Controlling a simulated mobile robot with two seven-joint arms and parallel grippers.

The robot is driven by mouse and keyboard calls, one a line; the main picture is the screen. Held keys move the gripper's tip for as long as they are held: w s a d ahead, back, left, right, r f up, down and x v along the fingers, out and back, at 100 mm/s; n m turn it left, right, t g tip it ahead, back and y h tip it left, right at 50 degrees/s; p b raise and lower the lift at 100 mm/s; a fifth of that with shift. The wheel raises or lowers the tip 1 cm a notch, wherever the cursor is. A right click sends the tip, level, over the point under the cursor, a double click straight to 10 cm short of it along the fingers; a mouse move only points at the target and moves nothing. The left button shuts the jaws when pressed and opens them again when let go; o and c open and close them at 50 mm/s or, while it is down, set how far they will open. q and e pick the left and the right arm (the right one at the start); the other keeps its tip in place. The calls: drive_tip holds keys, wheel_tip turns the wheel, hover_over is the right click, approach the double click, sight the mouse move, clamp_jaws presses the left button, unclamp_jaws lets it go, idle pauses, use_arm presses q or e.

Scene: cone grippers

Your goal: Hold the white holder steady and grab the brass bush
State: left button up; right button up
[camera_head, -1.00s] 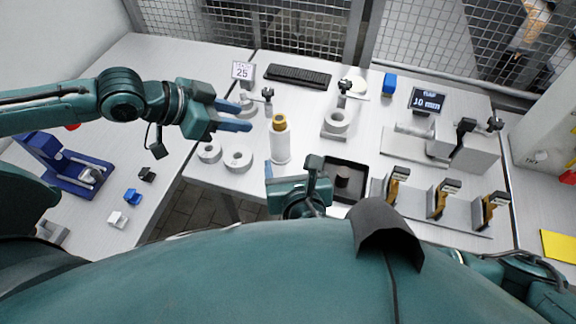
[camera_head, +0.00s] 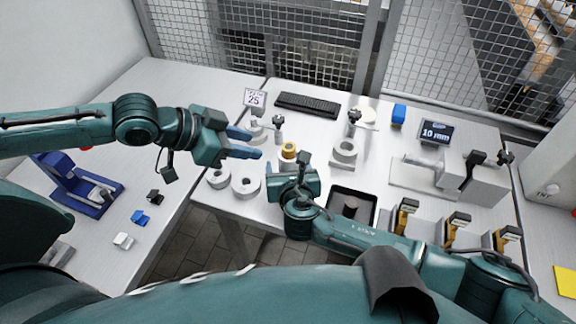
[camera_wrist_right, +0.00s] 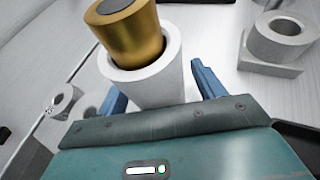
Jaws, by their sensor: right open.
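The brass bush (camera_head: 289,148) has a dark top opening and sits in the mouth of the white holder (camera_wrist_right: 172,66), with its upper part sticking out. The bush looms large in the right wrist view (camera_wrist_right: 135,38). My right gripper (camera_wrist_right: 160,90) is open, its blue fingers on either side of the holder. A gap shows between the holder and the right-hand finger.
Two grey rings (camera_head: 245,186) lie left of the right gripper. A grey ring on a block (camera_head: 344,152) and a black tray (camera_head: 353,206) stand to the right. A keyboard (camera_head: 308,105) and a sign reading 25 (camera_head: 254,98) are behind.

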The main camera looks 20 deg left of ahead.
drive_tip(key=shift+w, duration=0.15)
drive_tip(key=c, duration=1.1)
idle(0.3)
